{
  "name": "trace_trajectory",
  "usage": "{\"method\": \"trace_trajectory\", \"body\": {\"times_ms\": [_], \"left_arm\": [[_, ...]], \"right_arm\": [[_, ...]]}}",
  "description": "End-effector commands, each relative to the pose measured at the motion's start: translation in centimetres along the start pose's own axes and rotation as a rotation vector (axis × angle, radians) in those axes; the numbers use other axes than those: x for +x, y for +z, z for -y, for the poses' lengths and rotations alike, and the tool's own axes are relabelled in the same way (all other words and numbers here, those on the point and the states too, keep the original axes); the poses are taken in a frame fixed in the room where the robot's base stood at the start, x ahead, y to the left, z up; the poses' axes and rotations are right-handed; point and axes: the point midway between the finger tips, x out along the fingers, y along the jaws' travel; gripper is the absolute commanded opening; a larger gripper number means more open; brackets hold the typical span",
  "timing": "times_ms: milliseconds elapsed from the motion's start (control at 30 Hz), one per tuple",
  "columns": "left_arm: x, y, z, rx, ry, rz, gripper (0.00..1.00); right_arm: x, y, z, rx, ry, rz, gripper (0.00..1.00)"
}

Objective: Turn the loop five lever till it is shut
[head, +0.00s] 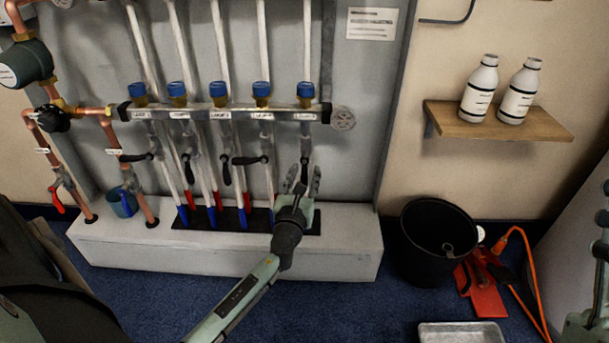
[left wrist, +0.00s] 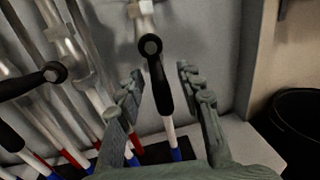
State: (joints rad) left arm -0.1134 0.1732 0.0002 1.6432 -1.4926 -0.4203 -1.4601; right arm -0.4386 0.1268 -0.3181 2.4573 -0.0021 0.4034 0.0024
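The loop five lever is the rightmost black lever (head: 305,167) under the manifold (head: 222,114). It hangs down, nearly in line with its pipe. In the left wrist view the same lever (left wrist: 160,82) points down from its round pivot. My left gripper (head: 304,180) is open, with one finger on each side of this lever. In the left wrist view the open left gripper (left wrist: 160,88) shows gaps between the lever and both fingers. The lower pipe of loop five is partly hidden behind my gripper. My right gripper is not clearly in view.
The loop four lever (head: 250,160) points left, close to my left gripper. The other levers stand further left. A white ledge (head: 345,225) lies below. A black bucket (head: 428,270) stands on the floor to the right, under a shelf (head: 545,123) with two bottles.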

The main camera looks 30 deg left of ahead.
Motion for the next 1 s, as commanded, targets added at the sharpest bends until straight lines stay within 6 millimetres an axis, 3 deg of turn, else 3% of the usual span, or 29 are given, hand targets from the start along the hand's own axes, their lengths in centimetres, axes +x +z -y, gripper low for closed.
{"method": "trace_trajectory", "body": {"times_ms": [167, 467, 1000], "left_arm": [[0.0, 0.0, -0.02, 0.0, 0.0, 0.0, 0.37], [-0.02, 0.0, -0.01, 0.0, 0.0, 0.0, 0.01], [0.11, 0.14, -0.41, 0.019, 0.0, -0.003, 0.0]], "right_arm": [[0.0, 0.01, -0.01, -0.001, 0.0, 0.0, 0.37], [0.0, 0.02, -0.02, -0.001, 0.0, 0.0, 0.37], [0.27, 0.18, 0.03, 0.001, 0.0, 0.021, 0.37]]}}
